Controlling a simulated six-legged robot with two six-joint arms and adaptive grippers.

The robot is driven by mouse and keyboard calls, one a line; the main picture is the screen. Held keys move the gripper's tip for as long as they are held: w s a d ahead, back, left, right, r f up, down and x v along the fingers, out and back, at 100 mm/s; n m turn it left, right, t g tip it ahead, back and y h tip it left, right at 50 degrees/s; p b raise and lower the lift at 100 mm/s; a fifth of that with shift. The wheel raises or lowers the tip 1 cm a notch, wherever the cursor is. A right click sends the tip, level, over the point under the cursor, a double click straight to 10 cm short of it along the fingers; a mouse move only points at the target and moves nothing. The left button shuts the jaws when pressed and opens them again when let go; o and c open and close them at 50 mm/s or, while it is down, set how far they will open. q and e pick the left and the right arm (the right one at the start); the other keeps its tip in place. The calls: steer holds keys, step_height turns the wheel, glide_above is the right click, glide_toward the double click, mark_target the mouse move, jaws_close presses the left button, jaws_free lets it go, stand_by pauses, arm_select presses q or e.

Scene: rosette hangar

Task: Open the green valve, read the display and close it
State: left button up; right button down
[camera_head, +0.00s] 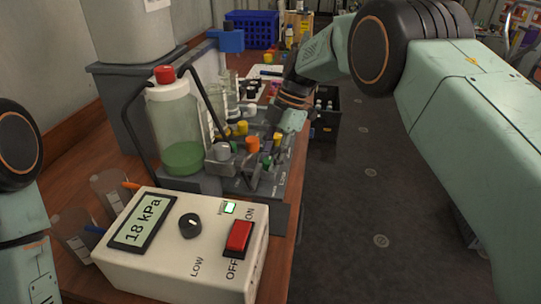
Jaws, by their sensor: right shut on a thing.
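A manifold (235,180) with several small coloured valve knobs stands on the wooden bench beside a bottle. An orange knob (252,145) and a yellow knob (277,139) show on it; I cannot single out the green valve with certainty. My right gripper (284,130) reaches down at the manifold's right side. It is shut on a valve handle there, and the fingers hide the contact. The display (142,221) on the white control box reads 18 kPa. Part of my left arm shows at the left edge; its gripper is out of view.
The white box (185,262) has a black dial (190,225), a lit green lamp (229,208) and a red switch (239,236). A red-capped bottle (181,135) holds green liquid. Clear cups (75,232) stand at left. A black crate (325,125) is beyond the bench edge.

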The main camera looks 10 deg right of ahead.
steer(key=shift+w+r, duration=0.15)
steer(key=shift+r, duration=0.05)
steer(key=c, duration=1.4)
jaws_free()
steer(key=o, duration=0.4)
steer(key=shift+f, duration=0.1)
steer(key=v, duration=1.2)
steer(key=shift+f, duration=0.1)
